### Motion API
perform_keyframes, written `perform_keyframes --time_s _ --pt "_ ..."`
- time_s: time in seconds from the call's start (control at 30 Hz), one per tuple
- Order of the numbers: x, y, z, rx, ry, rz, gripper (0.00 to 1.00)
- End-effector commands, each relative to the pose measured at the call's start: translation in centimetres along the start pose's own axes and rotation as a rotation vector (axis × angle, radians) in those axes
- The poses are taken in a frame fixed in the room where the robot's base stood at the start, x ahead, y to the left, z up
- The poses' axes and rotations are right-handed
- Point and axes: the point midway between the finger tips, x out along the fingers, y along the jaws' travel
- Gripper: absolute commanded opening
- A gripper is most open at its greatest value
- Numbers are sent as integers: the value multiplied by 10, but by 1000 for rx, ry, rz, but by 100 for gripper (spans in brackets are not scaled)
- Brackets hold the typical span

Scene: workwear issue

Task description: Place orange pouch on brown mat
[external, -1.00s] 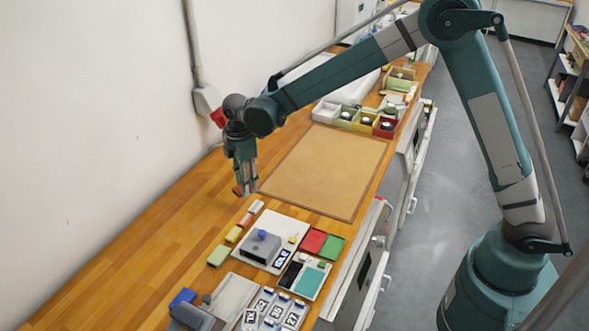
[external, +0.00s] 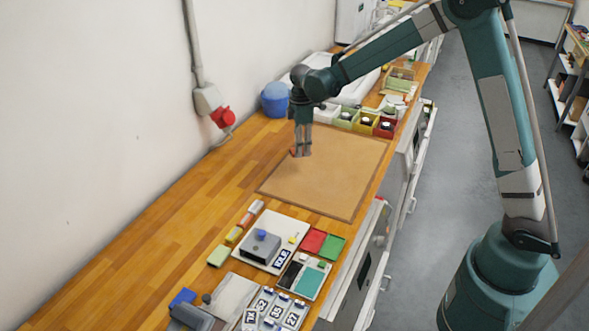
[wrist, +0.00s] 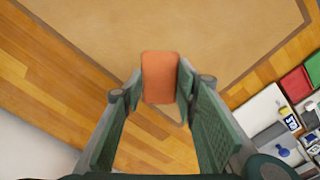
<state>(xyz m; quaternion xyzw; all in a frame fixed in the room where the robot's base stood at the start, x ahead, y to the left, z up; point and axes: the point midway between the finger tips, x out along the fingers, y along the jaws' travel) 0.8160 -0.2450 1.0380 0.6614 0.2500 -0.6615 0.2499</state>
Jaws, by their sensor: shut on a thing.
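My gripper (external: 301,154) is shut on the orange pouch (wrist: 160,77), which sits between the fingertips in the wrist view. Only a small orange-red bit of the pouch (external: 294,152) shows in the external view. The brown mat (external: 330,182) lies flat on the wooden bench, with a darker border. My gripper points down near the mat's wall-side edge. In the wrist view the pouch appears in front of the mat (wrist: 225,30), close to one of its corners. Its exact height above the mat is hard to tell.
Beyond the mat stand a blue bucket (external: 275,99) and several small coloured bins (external: 366,122). Nearer are a white board with a grey device (external: 262,246), red (external: 313,240) and green trays, and number tags (external: 275,311). The mat looks bare.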

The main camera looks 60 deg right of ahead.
Motion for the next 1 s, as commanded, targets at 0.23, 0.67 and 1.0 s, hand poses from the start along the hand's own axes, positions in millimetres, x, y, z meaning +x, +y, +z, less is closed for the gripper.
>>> perform_keyframes --time_s 0.23,0.67,1.0 --pt "0 25 70 106 0 0 18" --pt "-1 50 180 273 0 0 18" --pt "-1 55 216 329 0 0 18"
